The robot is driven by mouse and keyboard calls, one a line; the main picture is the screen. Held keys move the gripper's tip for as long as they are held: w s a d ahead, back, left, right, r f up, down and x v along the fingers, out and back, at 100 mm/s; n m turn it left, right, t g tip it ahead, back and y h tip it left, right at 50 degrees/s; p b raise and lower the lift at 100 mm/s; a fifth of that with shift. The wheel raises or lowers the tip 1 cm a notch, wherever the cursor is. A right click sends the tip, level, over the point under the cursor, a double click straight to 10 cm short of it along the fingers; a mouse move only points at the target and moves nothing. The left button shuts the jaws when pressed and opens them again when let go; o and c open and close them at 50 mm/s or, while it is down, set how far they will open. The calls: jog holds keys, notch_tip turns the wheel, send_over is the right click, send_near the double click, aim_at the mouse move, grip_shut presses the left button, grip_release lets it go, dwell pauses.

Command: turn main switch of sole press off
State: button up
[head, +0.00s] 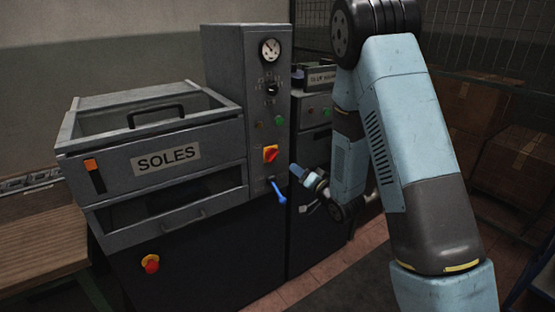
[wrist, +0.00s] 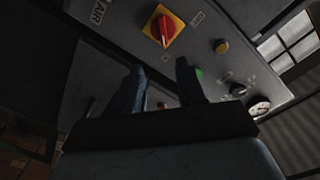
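The sole press (head: 160,158) is the grey machine marked SOLES. Its main switch (head: 270,153) is a red rotary handle on a yellow plate, low on the control column. In the wrist view the main switch (wrist: 163,28) shows at the top, beyond the fingertips, with its red handle clear of them. My gripper (head: 301,189) is just right of the column, a little lower than the switch. In the wrist view my gripper (wrist: 158,78) has its two fingers apart with nothing between them.
A blue lever (head: 279,192) hangs below the switch, close to my gripper. A gauge (head: 270,49), a dial (head: 272,88) and small buttons are higher on the column. A red emergency button (head: 151,264) is on the lower front. A second machine (head: 314,105) stands behind.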

aim_at(275, 158)
jog(key=x, duration=1.3)
jog(key=shift+a+f, duration=0.2)
jog(key=shift+a, duration=0.4)
jog(key=shift+c, duration=0.4)
grip_shut()
jog(key=shift+d, duration=0.15)
